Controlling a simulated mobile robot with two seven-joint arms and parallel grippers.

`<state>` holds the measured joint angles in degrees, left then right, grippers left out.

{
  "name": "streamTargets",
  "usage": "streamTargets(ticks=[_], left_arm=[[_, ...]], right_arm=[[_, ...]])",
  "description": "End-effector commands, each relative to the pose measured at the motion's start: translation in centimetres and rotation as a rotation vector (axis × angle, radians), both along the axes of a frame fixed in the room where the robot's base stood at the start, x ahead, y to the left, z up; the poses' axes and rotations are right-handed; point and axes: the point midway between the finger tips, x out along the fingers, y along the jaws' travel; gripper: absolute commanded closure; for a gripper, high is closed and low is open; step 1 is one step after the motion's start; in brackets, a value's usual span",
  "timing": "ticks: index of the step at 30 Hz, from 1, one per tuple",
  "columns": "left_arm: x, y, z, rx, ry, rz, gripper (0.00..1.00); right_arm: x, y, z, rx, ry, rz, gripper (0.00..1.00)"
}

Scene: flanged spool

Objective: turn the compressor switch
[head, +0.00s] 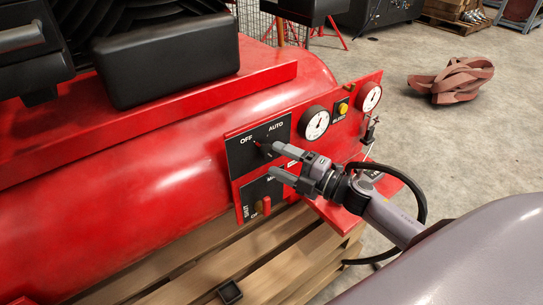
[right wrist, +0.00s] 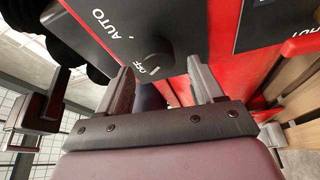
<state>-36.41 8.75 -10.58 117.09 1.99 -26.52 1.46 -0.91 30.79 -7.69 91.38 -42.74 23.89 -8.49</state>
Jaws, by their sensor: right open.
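The compressor switch is a dark round knob on a black plate (head: 246,156) marked OFF and AUTO, on the red control panel. In the right wrist view the knob (right wrist: 156,55) shows close in front, beside the OFF label. In the head view its pointer seems to be toward OFF, but a fingertip partly covers it. My right gripper (head: 271,160) is open, its fingertips close to the plate at the knob's lower right. In the wrist view its two fingers (right wrist: 162,78) stand apart, with the knob just beyond the gap; I cannot tell whether they touch it. My left gripper is not in view.
A second black plate with a red rocker switch (head: 266,205) is below. Two gauges (head: 315,123) and a yellow button (head: 342,108) sit right of the knob. The red tank (head: 120,190) lies on a wooden pallet (head: 270,262).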

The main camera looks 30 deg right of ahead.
Motion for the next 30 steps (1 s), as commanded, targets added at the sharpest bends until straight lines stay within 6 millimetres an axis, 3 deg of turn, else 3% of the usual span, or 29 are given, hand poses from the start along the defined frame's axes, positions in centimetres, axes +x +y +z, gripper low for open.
streamTargets(ticks=[9,30], left_arm=[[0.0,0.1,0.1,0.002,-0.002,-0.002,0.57],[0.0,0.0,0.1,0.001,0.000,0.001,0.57]], right_arm=[[-2.7,-1.6,-0.2,0.000,0.000,0.000,0.33],[-3.2,-1.5,-0.5,0.025,0.014,-0.011,0.33]])
